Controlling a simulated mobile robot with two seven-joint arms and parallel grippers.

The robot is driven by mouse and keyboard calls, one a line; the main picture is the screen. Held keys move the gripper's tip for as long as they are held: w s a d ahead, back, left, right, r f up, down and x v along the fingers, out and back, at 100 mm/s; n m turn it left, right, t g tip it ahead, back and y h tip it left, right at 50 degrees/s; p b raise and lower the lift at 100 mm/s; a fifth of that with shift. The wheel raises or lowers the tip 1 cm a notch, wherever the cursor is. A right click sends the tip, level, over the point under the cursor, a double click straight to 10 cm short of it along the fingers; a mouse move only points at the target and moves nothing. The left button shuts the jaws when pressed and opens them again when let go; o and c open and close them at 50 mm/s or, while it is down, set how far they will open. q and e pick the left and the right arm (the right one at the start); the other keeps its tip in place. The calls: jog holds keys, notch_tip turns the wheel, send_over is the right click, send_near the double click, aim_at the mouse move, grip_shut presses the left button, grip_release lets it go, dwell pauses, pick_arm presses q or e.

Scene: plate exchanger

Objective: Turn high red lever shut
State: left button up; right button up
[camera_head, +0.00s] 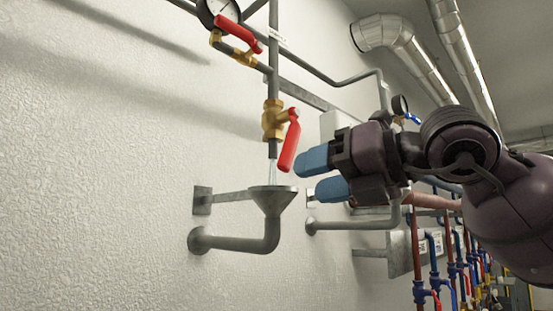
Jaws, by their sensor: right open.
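A red lever (289,140) hangs down, slightly tilted, from a brass valve (273,120) on the vertical grey pipe. A pale stream, seemingly water, runs from the pipe end into a grey funnel (273,196) below. Higher up, another red lever (238,33) slants down to the right on a smaller brass valve (246,58) beside the gauge. My right gripper (317,175) has blue fingertips, is open and empty, and points left. In the picture its tips lie just right of the hanging lever's lower end, seemingly apart from it; depth is hard to judge. My left gripper is out of view.
A round gauge (219,9) is cut off at the top. A bent drain pipe (255,244) runs from the funnel to the textured wall (90,160). Red and blue pipes with small valves (437,282) stand at lower right.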

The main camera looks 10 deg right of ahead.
aim_at(293, 147)
notch_tip(293, 147, up, 5)
jog(key=s+d+m+t+h, duration=0.1)
jog(key=s+d+t+h, duration=0.1)
jog(key=t, duration=0.1)
jog(key=x, duration=1)
jog(key=shift+w+a+r, duration=0.15)
jog(key=shift+a+r, duration=0.05)
jog(key=shift+r, duration=0.05)
grip_shut()
